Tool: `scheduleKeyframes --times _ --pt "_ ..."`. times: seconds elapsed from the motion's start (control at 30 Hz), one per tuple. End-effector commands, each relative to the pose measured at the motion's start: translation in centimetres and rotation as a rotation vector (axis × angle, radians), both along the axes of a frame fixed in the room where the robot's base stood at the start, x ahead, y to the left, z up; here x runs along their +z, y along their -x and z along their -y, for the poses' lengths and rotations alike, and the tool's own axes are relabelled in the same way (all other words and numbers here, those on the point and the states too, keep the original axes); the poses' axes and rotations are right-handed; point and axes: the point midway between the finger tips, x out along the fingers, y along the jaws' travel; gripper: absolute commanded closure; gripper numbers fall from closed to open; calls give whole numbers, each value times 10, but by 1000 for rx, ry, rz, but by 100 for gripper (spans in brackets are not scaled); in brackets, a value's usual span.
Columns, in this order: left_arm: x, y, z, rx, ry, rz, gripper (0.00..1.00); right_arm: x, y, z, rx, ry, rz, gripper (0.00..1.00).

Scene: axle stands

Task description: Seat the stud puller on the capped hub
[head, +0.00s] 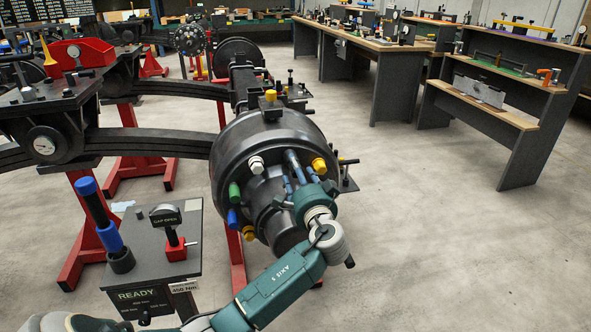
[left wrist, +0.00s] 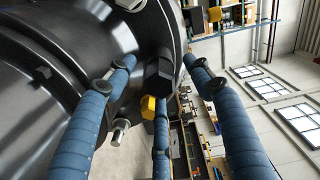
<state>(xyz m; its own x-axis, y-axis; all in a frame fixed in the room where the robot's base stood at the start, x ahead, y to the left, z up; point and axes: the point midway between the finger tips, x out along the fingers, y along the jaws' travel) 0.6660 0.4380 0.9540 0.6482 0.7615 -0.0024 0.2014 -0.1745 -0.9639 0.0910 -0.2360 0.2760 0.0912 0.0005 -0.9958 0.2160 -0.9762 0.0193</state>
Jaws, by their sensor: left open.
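The capped hub (head: 262,150) is a large dark drum with white (head: 256,164), green (head: 234,192), blue (head: 233,218) and yellow (head: 319,165) caps around its face. My left gripper (head: 289,172) is at the hub face, its blue fingers spread and open. In the left wrist view the fingers (left wrist: 160,68) stand around a black hex piece (left wrist: 158,75); I cannot tell whether they touch it. A yellow cap (left wrist: 148,106) and a bare metal stud (left wrist: 119,130) show nearby. A black tool with blue grips (head: 100,215), possibly the stud puller, stands in a holder. My right gripper is out of view.
Red axle stands (head: 85,240) and a dark leaf beam (head: 150,143) lie left. Workbenches (head: 385,60) stand at the back right. The floor at right is clear.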

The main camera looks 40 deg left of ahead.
Motion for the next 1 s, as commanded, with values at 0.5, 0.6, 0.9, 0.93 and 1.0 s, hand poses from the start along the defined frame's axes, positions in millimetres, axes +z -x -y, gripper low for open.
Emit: scheduleKeyframes --times 0.5,0.6,0.9,0.93,1.0 --pt "0 38 44 -1 1 3 47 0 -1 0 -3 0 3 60" --pt "0 38 45 0 1 2 47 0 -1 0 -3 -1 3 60" --pt "0 38 44 1 0 3 47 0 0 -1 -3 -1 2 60" --pt "0 38 44 1 0 3 47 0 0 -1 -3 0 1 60" --pt "0 38 44 1 0 3 47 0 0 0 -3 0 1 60"
